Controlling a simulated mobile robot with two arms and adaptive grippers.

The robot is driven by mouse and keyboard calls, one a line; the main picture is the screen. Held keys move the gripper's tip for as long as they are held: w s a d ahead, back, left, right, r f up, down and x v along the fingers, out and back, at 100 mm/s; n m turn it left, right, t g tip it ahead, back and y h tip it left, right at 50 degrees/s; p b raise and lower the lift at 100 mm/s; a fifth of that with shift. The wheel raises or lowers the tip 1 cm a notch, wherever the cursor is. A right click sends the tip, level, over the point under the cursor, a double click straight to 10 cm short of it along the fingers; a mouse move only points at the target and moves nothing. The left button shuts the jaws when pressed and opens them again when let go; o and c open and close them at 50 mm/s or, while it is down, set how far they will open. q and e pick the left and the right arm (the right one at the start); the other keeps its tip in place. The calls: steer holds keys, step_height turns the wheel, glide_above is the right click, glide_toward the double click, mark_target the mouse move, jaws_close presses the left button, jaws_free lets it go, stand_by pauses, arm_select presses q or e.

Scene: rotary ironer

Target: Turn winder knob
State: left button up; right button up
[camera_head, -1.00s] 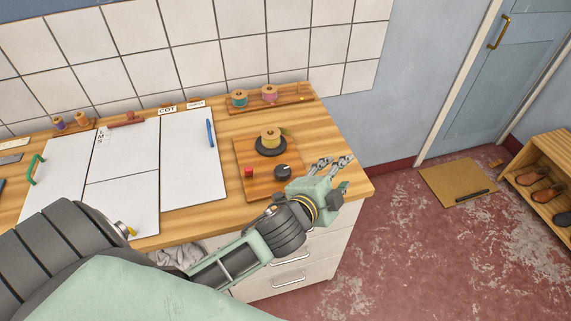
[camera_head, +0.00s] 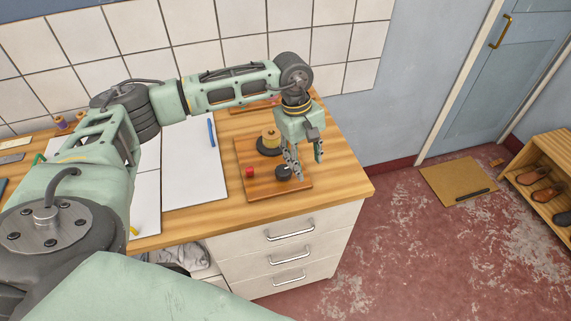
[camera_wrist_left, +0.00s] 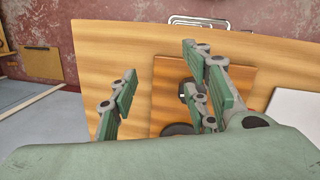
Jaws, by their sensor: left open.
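The winder is a brown wooden board (camera_head: 245,187) on the bench, with a black knob (camera_head: 283,173) near its front right, a red button (camera_head: 250,172) and a yellow spool (camera_head: 270,135) on a dark disc. My left gripper (camera_head: 306,160) points down, open, its fingers spread. In the head view one side's fingers overlap the knob's upper right edge and the other finger is to the right. I cannot tell if they touch. In the left wrist view the board (camera_wrist_left: 236,100) lies below the gripper (camera_wrist_left: 160,82); the knob (camera_wrist_left: 183,93) is mostly hidden behind the fingers.
White sheets (camera_head: 190,165) with a blue pen (camera_head: 211,132) lie left of the winder. A rack behind it is mostly covered by my left arm. Drawers (camera_head: 285,245) are under the bench. The bench's right end (camera_head: 345,180) is clear.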

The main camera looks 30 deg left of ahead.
arm_select(q)
steer(key=r+y, duration=0.1)
steer(key=y, duration=0.1)
glide_above(286, 168)
steer(key=shift+s+r, duration=0.1)
steer(key=shift+a, duration=0.15)
step_height(286, 168, down, 7)
steer(key=p, duration=0.3)
steer(key=shift+f, duration=0.35)
steer(key=shift+r, duration=0.1)
steer(key=c, duration=1)
